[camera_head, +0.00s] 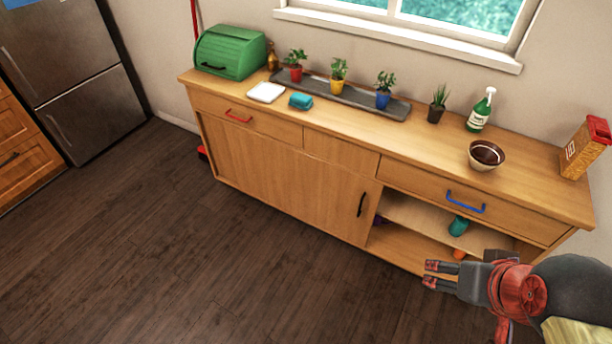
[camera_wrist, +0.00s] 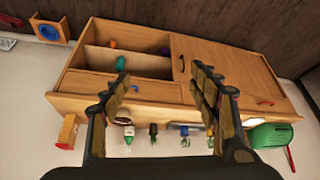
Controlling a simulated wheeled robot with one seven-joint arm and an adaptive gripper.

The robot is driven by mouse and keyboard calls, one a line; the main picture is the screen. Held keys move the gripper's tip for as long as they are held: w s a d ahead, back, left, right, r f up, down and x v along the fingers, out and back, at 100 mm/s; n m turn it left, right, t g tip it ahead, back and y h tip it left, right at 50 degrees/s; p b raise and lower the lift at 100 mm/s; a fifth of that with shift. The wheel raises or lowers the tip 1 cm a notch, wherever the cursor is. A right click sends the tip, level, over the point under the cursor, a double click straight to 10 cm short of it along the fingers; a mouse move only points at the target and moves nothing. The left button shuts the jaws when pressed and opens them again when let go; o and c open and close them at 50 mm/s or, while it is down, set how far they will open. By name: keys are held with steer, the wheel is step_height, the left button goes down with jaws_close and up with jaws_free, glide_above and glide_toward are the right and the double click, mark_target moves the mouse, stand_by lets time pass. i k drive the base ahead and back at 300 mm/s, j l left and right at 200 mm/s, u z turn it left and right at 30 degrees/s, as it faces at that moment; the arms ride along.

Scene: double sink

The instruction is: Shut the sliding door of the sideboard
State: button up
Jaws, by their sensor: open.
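The wooden sideboard (camera_head: 285,125) stands along the wall under the window. Its sliding door (camera_head: 325,197) has a black vertical handle (camera_head: 361,204) near its right edge. To the right of the door, the shelf compartment (camera_head: 405,212) is open, with a teal cup (camera_head: 458,226) and an orange item (camera_head: 459,254) inside. In the wrist view, which is upside down, the door (camera_wrist: 215,68) and its handle (camera_wrist: 181,63) show beyond the fingers. My gripper (camera_head: 430,275) is open and empty, in front of the open compartment, to the right of the handle and apart from it.
The top holds a green bread box (camera_head: 230,52), potted plants on a grey tray (camera_head: 350,92), a green bottle (camera_head: 480,110), a bowl (camera_head: 486,155) and a box (camera_head: 585,150). A blue drawer handle (camera_head: 466,204) sticks out above the compartment. The floor (camera_head: 200,260) in front is clear.

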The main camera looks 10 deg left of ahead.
mark_target(344, 204)
steer(key=j+u, duration=0.1)
steer(key=u, duration=0.35)
steer(key=i+u, duration=0.1)
steer(key=u, duration=0.3)
steer(key=i+u, duration=0.1)
steer(key=u, duration=0.35)
steer(key=i+u, duration=0.25)
steer(key=i, duration=0.2)
steer(key=i+l+u, duration=0.1)
steer(key=i+u, duration=0.15)
steer(key=i, duration=0.2)
steer(key=i+l+u, duration=0.25)
steer(key=i, duration=0.2)
steer(key=i+l+u, duration=0.25)
steer(key=i, duration=0.15)
steer(key=i+l, duration=0.3)
steer(key=i, duration=0.15)
